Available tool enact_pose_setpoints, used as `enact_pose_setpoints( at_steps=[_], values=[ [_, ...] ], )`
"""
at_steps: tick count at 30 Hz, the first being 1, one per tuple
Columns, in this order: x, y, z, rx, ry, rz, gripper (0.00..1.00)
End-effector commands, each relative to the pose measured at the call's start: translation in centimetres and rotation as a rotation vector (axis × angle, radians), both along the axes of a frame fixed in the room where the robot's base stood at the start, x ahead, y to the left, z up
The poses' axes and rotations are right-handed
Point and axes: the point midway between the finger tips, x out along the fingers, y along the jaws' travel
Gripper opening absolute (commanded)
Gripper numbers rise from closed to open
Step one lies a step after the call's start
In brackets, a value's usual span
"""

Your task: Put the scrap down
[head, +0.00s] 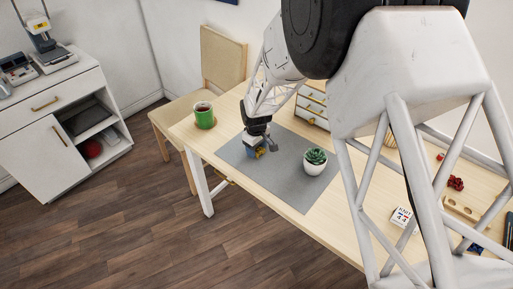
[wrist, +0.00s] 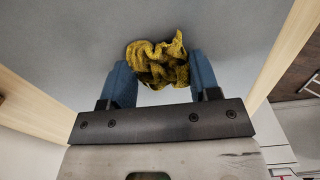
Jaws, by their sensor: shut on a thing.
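My gripper (wrist: 160,85) is shut on a crumpled yellow scrap (wrist: 158,62), held between its two blue fingertips in the wrist view. In the head view my gripper (head: 257,152) is over the grey mat (head: 293,187) on the wooden table, with a bit of the yellow scrap (head: 260,152) showing beside it. The scrap is low over the mat; I cannot tell whether it touches.
A white pot with a green succulent (head: 315,161) stands on the mat just right of my gripper. A green cup (head: 204,115) stands at the table's left end. A small drawer box (head: 312,105) stands behind. The mat's front part is clear.

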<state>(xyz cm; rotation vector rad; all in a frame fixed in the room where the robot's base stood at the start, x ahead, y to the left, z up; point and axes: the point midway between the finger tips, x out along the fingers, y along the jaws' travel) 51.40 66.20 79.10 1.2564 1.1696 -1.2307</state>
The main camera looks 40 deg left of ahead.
Motion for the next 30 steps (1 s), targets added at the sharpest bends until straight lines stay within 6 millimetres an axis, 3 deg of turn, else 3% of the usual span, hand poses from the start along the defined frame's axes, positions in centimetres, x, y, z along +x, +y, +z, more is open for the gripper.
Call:
enact_pose_setpoints(
  at_steps=[5,6,10,22,30],
  values=[
    [0.0,0.0,-0.3,0.0,0.0,0.0,0.35],
    [0.0,0.0,-0.3,0.0,0.0,0.0,0.62],
    [0.0,0.0,-0.2,0.0,0.0,0.0,0.82],
    [0.0,0.0,0.0,0.0,0.0,0.0,0.83],
    [0.0,0.0,2.1,0.001,-0.001,0.0,0.83]
  ],
)
